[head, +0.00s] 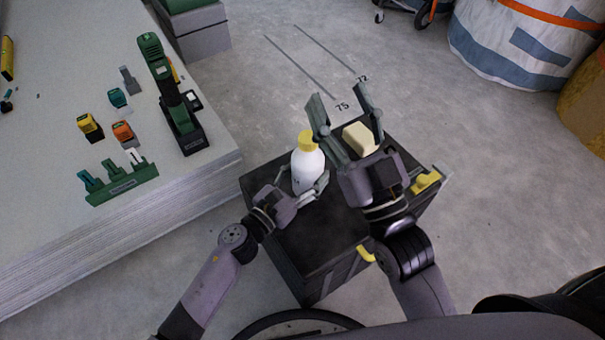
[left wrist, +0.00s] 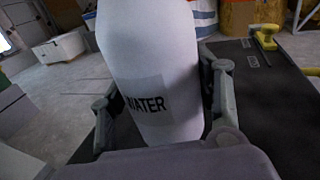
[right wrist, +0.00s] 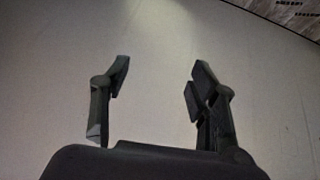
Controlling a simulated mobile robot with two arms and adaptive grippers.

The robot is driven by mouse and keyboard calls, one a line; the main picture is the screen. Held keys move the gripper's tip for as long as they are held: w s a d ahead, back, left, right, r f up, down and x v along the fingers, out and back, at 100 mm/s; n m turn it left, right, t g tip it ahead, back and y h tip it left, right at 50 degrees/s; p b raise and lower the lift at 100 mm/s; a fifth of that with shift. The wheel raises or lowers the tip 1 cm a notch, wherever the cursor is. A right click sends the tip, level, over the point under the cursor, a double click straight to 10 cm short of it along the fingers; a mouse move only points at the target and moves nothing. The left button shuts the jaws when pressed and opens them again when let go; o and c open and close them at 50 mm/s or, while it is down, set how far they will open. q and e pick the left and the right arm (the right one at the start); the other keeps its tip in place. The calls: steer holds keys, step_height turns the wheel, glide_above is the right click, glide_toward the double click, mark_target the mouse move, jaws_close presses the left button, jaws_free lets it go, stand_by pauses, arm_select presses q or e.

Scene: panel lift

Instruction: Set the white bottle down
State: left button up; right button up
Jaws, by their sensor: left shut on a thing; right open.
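The white bottle (head: 307,166) has a yellow cap and stands upright at the black box's top (head: 318,234). My left gripper (head: 308,192) is shut around its lower part. In the left wrist view the bottle (left wrist: 152,60) fills the middle between the fingers and shows a label reading WATER. Its base is hidden, so I cannot tell whether it touches the box. My right gripper (head: 341,108) is open and empty, raised over the box to the right of the bottle. In the right wrist view the right gripper (right wrist: 160,80) shows a clear gap between its fingers.
A cream block (head: 359,138) is behind the right gripper's fingers. A yellow-handled tool (head: 427,181) lies at the box's right edge. The box's front top is clear.

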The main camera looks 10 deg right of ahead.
arm_select(q)
steer(key=shift+f, duration=0.2)
arm_select(e)
steer(key=shift+s+a+r+t, duration=0.1)
steer(key=shift+s+r+t, duration=0.2)
steer(key=shift+r, duration=0.2)
steer(key=shift+s+r+t, duration=0.15)
steer(key=shift+r+t, duration=0.25)
steer(key=shift+r, duration=0.1)
steer(key=shift+s+r, duration=0.15)
arm_select(q)
steer(key=shift+f, duration=0.15)
arm_select(e)
steer(key=shift+s+r+t, duration=0.2)
steer(key=shift+t, duration=0.1)
arm_select(q)
steer(key=o, duration=1.6)
arm_select(e)
steer(key=shift+r+y, duration=0.15)
steer(key=shift+y, duration=0.35)
